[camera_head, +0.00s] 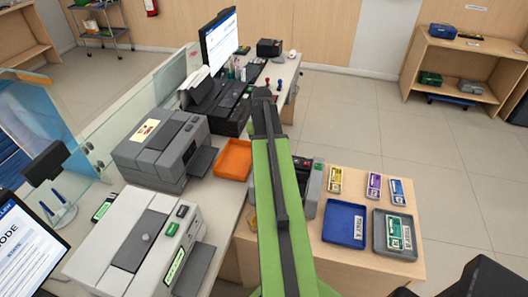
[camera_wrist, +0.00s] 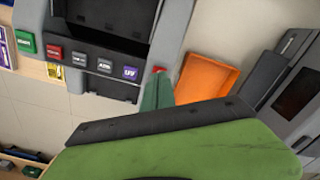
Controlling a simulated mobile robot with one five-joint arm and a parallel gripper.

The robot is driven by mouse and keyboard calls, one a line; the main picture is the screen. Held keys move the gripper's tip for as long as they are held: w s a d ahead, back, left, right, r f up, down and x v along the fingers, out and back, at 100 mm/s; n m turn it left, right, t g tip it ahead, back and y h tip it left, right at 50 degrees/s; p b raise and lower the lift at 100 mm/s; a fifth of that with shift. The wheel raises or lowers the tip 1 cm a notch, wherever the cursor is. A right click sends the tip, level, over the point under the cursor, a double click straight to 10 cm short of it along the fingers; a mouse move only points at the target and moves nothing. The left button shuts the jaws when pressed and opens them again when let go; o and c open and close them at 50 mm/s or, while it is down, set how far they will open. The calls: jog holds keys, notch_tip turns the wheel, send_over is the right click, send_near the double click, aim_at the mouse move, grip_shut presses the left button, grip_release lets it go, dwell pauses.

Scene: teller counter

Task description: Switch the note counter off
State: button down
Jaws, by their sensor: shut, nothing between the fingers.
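The note counter (camera_head: 314,190) is a grey machine on the wooden side table, partly hidden behind my arm in the head view. In the wrist view the note counter (camera_wrist: 172,38) fills the upper left, with a dark opening and a row of green, red, grey and purple "UV" buttons. A small red part (camera_wrist: 159,70) shows at its lower right corner, partly covered by my gripper. My gripper (camera_wrist: 158,92) is shut and empty, its dark green tip overlapping that corner in the picture. I cannot tell whether it touches. In the head view my arm hides the fingertips.
An orange tray (camera_head: 233,160) lies beside the note counter. A blue tray (camera_head: 345,224), a grey tray (camera_head: 395,249) and banded note bundles (camera_head: 374,187) lie to the right.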

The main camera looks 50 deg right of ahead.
notch_tip(320, 180, up, 5)
jog(key=p, duration=0.4)
jog(key=shift+r+p, duration=0.15)
jog(key=shift+p, duration=0.15)
